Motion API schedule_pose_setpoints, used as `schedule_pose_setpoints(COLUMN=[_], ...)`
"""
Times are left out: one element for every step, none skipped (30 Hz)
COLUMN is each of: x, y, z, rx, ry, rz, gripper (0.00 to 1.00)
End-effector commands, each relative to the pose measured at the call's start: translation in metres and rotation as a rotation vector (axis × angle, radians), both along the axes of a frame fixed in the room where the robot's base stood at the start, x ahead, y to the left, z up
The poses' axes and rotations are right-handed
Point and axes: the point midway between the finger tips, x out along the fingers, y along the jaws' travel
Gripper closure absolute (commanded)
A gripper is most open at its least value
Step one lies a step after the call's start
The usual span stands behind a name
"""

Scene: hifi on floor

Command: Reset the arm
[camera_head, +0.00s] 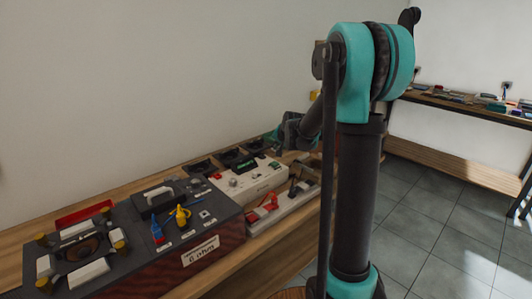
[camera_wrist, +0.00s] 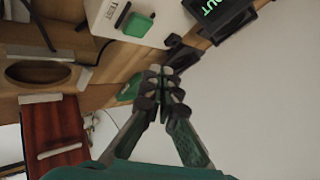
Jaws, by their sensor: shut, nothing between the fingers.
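My gripper shows in the wrist view (camera_wrist: 165,72), its two fingers converging with the tips together and nothing between them. The wrist view is rotated, with the wall on its right. In the head view my teal and dark arm rises at the centre right and bends down toward the bench. The gripper end is partly hidden behind the arm there. In the wrist view a white box (camera_wrist: 150,15) with a green block (camera_wrist: 137,25) lies beyond the fingertips.
A wooden bench (camera_head: 255,272) along the wall carries a dark board with tools (camera_head: 150,225), a white control box (camera_head: 245,182) and a red tray (camera_head: 84,213). Another table with small items (camera_head: 450,98) stands at the right. Tiled floor (camera_head: 430,220) is clear.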

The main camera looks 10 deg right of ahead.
Motion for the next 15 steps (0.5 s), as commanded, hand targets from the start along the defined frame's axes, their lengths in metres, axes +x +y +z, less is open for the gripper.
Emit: schedule_pose_setpoints(x=[-0.012,-0.021,-0.036,-0.049,-0.063,-0.084,-0.1,-0.117,-0.139,-0.155,-0.172,-0.194,-0.21,-0.227,-0.249], y=[-0.001,-0.002,-0.003,-0.004,-0.005,-0.006,-0.008,-0.009,-0.011,-0.013,-0.014,-0.016,-0.018,-0.019,-0.021], z=[-0.001,-0.002,-0.004,-0.006,-0.009,-0.013,-0.017,-0.02,-0.026,-0.03,-0.035,-0.041,-0.046,-0.051,-0.059], rx=[-0.013,-0.025,-0.044,-0.06,-0.078,-0.105,-0.125,-0.146,-0.173,-0.193,-0.212,-0.238,-0.257,-0.275,-0.299], ry=[0.008,0.015,0.027,0.037,0.049,0.066,0.081,0.094,0.113,0.127,0.141,0.16,0.174,0.189,0.208], rz=[0.01,0.018,0.035,0.047,0.062,0.084,0.101,0.12,0.144,0.162,0.18,0.205,0.224,0.242,0.266], gripper=[1.0,1.0,1.0,1.0,1.0,1.0,1.0,1.0,1.0,1.0,1.0,1.0,1.0,1.0,1.0])
